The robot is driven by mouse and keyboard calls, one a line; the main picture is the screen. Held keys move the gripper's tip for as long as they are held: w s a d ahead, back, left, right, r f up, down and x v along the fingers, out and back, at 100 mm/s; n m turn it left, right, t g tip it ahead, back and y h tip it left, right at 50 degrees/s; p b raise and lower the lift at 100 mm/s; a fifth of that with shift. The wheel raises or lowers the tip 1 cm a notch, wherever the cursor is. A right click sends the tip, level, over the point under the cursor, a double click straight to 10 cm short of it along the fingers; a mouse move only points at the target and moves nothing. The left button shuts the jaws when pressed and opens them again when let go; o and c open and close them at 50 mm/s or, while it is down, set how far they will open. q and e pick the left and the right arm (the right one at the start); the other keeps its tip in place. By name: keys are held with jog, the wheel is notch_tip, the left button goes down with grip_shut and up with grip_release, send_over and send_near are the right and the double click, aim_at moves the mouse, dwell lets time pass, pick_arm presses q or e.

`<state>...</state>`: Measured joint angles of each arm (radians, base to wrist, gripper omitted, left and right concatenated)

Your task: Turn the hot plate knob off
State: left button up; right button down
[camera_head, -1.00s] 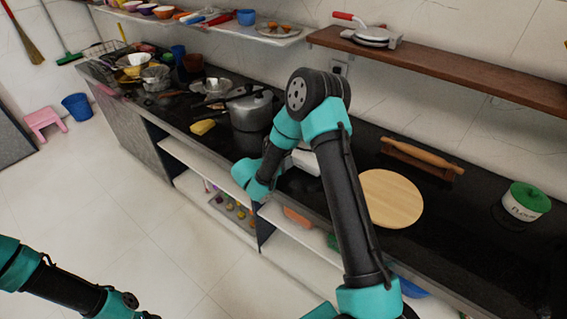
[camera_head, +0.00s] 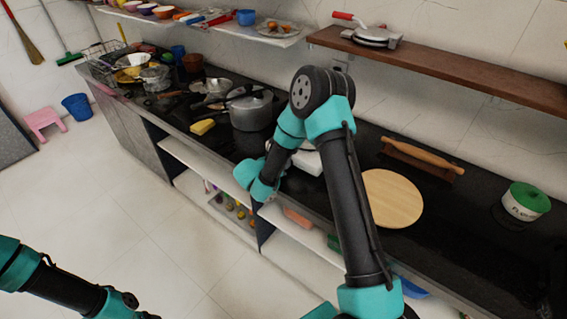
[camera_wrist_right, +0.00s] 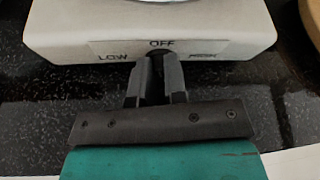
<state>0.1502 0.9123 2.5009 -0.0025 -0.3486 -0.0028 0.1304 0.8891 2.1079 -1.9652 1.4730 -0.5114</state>
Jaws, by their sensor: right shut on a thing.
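The white hot plate (camera_head: 308,160) stands near the counter's front edge, partly hidden behind my right arm. In the right wrist view, the hot plate's front (camera_wrist_right: 100,25) fills the top, with OFF in the middle, LOW to the left and a partly covered label to the right. My right gripper (camera_wrist_right: 157,65) is shut on the dark knob (camera_wrist_right: 158,54) just below OFF. Its fingers hide most of the knob, so its pointer cannot be read. My left arm shows at the lower left of the head view, its gripper out of sight.
A pressure cooker (camera_head: 251,110) and a yellow sponge (camera_head: 202,127) lie left of the hot plate. A round wooden board (camera_head: 392,199), a rolling pin (camera_head: 422,155) and a green-lidded container (camera_head: 525,201) are to the right. Open shelves (camera_head: 205,165) lie under the counter.

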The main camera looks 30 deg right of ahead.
jog(key=shift+s+d+m+t+y, duration=0.1)
jog(key=shift+s+m+t+y, duration=0.15)
jog(key=shift+m+t, duration=0.55)
jog(key=c, duration=1.2)
grip_release()
jog(key=shift+o, duration=0.2)
jog(key=v, duration=1.7)
jog(key=shift+w+r, duration=0.2)
jog(key=shift+r, duration=0.05)
